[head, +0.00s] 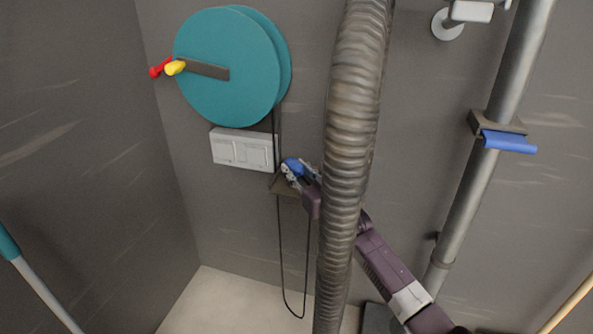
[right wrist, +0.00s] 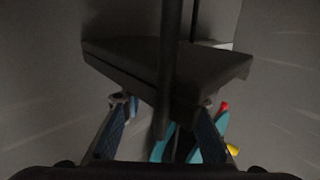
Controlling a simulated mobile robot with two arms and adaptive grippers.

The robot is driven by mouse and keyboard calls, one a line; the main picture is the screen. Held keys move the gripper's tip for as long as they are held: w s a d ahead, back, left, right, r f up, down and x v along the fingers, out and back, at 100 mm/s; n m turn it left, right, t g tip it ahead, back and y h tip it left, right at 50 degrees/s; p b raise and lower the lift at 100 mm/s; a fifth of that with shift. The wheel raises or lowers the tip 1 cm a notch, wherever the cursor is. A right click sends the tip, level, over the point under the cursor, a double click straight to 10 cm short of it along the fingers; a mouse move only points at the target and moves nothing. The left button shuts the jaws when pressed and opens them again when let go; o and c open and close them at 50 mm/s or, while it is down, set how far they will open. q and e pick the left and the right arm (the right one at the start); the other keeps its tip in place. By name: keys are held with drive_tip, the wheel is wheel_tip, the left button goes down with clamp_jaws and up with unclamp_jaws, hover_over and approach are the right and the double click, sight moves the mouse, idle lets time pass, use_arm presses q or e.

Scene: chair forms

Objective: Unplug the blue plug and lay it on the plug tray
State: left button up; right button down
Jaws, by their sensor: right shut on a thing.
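My right gripper (head: 292,172) is at the brown plug tray (head: 277,186), just below the white socket panel (head: 243,149). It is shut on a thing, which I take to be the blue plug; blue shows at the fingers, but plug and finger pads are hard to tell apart. In the dark right wrist view, the fingers of my right gripper (right wrist: 165,103) stand on either side of a dark cable (right wrist: 171,50), with the tray (right wrist: 115,55) close in front. Whether the plug touches the tray is hidden. My left gripper is out of view.
A teal reel (head: 225,95) with red and yellow ends on its arm is above the panel. A thick ribbed hose (head: 352,110) hangs in front of my right arm. A grey pipe with a blue lever (head: 509,141) is at right. A black cable loop (head: 283,265) hangs below the tray.

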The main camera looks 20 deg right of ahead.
drive_tip(key=c, duration=1.4)
unclamp_jaws()
drive_tip(key=shift+c, duration=0.2)
drive_tip(key=shift+s, duration=0.1)
drive_tip(key=shift+s+f, duration=0.1)
drive_tip(key=shift+s, duration=0.15)
drive_tip(key=s+d, duration=0.2)
drive_tip(key=s, duration=0.9)
drive_tip(key=shift+d, duration=0.15)
